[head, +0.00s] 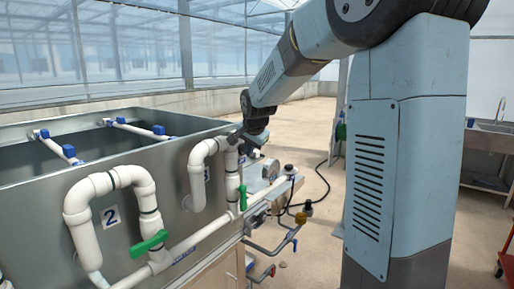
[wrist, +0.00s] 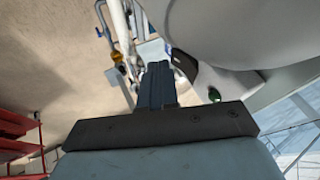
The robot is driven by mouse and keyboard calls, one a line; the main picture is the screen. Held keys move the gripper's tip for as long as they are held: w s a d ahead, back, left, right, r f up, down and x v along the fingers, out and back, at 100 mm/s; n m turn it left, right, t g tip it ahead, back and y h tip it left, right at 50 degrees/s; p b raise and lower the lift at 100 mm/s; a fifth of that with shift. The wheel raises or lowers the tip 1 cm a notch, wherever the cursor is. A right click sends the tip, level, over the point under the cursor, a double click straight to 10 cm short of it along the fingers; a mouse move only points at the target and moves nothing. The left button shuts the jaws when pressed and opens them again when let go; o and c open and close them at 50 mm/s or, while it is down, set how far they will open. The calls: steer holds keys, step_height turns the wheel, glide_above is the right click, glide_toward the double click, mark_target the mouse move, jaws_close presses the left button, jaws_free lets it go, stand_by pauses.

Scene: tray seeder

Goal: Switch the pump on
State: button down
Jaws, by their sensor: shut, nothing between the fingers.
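My gripper (head: 246,142) is at the end of my arm, beside the upper end of a white pipe at the right end of the metal tank. In the wrist view its fingers (wrist: 157,72) are together, with nothing between them. Beyond the tank end stands pump equipment (head: 268,172) with a round face, pipes and fittings, partly hidden by the white pipes and my gripper. I cannot make out the pump's switch. A small green part (wrist: 214,95) shows right of the fingers in the wrist view; I cannot tell what it is.
The metal tank (head: 140,160) carries white pipes with green valve handles (head: 150,242), one beside a label "2". A brass fitting (head: 301,218) and a black cable (head: 325,180) lie right of it. Open floor (head: 300,125) extends behind. A red rack (wrist: 20,135) shows in the wrist view.

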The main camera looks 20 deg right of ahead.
steer(key=shift+w+a, duration=0.35)
steer(key=shift+w, duration=0.1)
steer(key=shift+w+a+f, duration=0.1)
steer(key=shift+f, duration=0.05)
steer(key=shift+r, duration=0.9)
steer(key=s+d+r, duration=0.2)
steer(key=s+r, duration=0.6)
steer(key=s, duration=0.1)
steer(key=shift+r, duration=0.25)
